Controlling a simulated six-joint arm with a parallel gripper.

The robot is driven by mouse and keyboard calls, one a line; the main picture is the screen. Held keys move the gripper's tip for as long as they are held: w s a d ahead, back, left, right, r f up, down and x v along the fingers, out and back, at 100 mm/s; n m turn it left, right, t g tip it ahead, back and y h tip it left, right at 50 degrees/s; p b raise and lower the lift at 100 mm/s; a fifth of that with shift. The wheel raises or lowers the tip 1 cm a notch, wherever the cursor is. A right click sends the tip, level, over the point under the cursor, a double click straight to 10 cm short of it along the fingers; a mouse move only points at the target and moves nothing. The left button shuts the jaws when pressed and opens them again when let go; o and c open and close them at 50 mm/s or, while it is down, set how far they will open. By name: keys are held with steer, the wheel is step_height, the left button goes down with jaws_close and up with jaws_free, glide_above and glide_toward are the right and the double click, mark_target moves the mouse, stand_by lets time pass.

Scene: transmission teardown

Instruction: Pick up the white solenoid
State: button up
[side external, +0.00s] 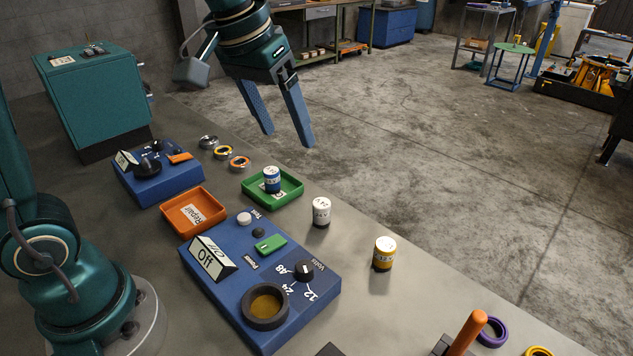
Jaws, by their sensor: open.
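The white solenoid (321,211) is a small white cylinder with dark lettering. It stands upright on the grey table, right of the green tray. My gripper (289,140) is open and empty, with its two blue fingers pointing down. In the picture it appears above and behind the white solenoid and the green tray, apart from both. A yellow solenoid (383,253) with a white top stands to the right of the white one. A blue solenoid (272,179) with a white top stands in the green tray (290,193).
An orange tray (188,213) labelled Repair lies left of the green one. A blue test box (231,283) with a dial and round socket sits in front. A smaller blue box (158,186) and several rings (222,152) are behind. Table around the white solenoid is clear.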

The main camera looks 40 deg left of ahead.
steer(key=w+f+g, duration=0.2)
steer(key=w+f, duration=0.3)
steer(key=w, duration=0.1)
glide_above(322, 203)
steer(key=shift+g, duration=0.3)
step_height(322, 203, down, 5)
steer(key=shift+w+a+r, duration=0.1)
steer(key=shift+g, duration=0.7)
step_height(322, 203, down, 10)
steer(key=shift+f, duration=0.25)
steer(key=shift+r, duration=0.1)
jaws_close()
